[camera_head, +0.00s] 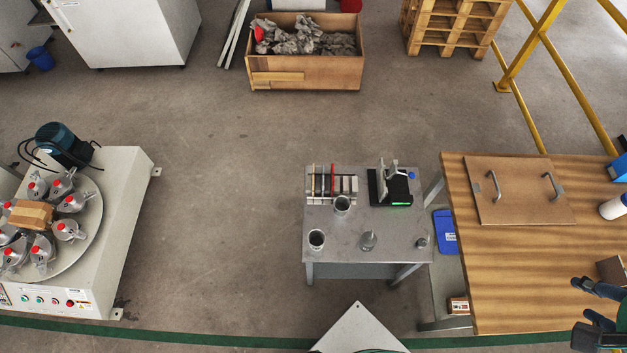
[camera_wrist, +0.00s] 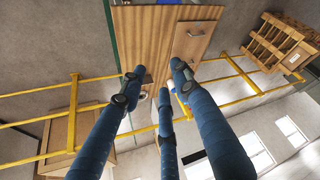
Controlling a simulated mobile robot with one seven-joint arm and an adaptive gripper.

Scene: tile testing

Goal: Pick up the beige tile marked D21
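I cannot make out a beige tile or the marking D21 in either view. My gripper (camera_head: 586,308) is at the lower right edge of the head view, by the near right part of the wooden table (camera_head: 500,270). In the wrist view my gripper (camera_wrist: 158,84) has its blue fingers spread apart with nothing between them. The wooden table (camera_wrist: 150,30) shows beyond the fingertips. A small brown box (camera_head: 612,269) stands on the table just behind my gripper; the frame edge cuts it off.
A board with two handles (camera_head: 520,205) lies on the wooden table. A grey table (camera_head: 335,245) with metal cups and a black device (camera_head: 391,187) stands left of it. A machine (camera_head: 125,215) is far left, yellow railings (camera_head: 535,45) back right. Open floor (camera_head: 220,200) lies between.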

